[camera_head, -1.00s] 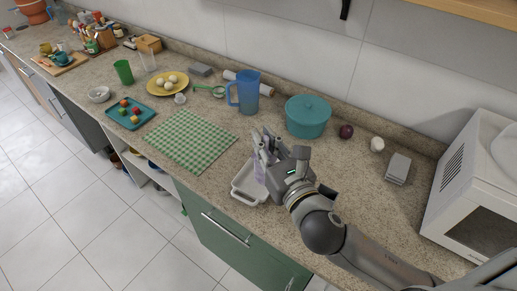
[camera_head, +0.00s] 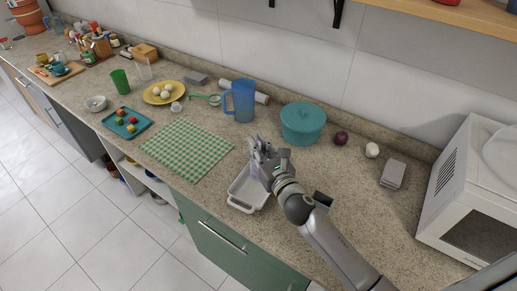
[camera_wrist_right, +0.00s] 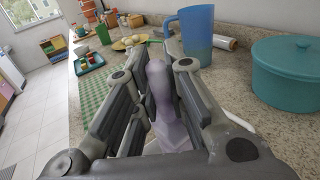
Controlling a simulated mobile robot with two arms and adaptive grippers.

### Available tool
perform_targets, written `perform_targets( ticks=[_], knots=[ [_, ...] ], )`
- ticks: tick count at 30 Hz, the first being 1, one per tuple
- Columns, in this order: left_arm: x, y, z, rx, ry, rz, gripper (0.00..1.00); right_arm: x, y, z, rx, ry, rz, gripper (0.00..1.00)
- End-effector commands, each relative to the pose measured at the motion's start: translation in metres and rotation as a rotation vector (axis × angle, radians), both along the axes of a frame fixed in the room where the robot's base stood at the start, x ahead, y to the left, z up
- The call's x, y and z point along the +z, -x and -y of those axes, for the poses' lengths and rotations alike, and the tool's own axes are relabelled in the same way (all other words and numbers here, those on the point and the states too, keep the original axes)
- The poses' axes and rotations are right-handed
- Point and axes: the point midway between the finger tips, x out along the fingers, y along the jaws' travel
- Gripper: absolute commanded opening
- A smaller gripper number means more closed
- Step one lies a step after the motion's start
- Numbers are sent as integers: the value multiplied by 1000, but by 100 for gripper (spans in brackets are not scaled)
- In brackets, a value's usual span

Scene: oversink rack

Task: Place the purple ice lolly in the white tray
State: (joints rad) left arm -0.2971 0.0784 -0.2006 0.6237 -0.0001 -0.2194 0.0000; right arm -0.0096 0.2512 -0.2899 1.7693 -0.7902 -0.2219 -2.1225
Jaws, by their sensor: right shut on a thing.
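My right gripper (camera_head: 262,158) is shut on the purple ice lolly, low over the back part of the white tray. In the right wrist view the pale purple lolly (camera_wrist_right: 168,112) stands roughly upright between the two fingers of the gripper (camera_wrist_right: 155,85). The white tray (camera_head: 243,207) is a shallow rectangular dish with end handles, near the counter's front edge. The gripper hides its back right part. I cannot tell whether the lolly touches the tray floor. My left gripper is not in view.
A green checked mat (camera_head: 187,150) lies left of the tray. A blue jug (camera_head: 241,100) and a teal pot (camera_head: 302,124) stand behind the gripper. An onion (camera_head: 341,138), a garlic bulb (camera_head: 372,150) and a microwave (camera_head: 470,195) are to the right.

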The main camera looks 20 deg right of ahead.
Motion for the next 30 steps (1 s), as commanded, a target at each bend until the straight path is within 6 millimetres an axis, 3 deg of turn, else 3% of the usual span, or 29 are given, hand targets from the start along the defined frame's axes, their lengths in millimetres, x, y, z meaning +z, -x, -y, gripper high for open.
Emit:
perform_targets(
  ticks=[15,16,21,30],
  knots=[
    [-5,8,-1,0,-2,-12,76,-14,0,0,0,2,2,0],
    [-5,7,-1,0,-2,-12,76,-14,0,0,0,1,2,14],
    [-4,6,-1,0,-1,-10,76,-13,0,0,0,1,2,34],
    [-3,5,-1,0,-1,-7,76,-12,0,0,0,1,2,34]
  ],
)
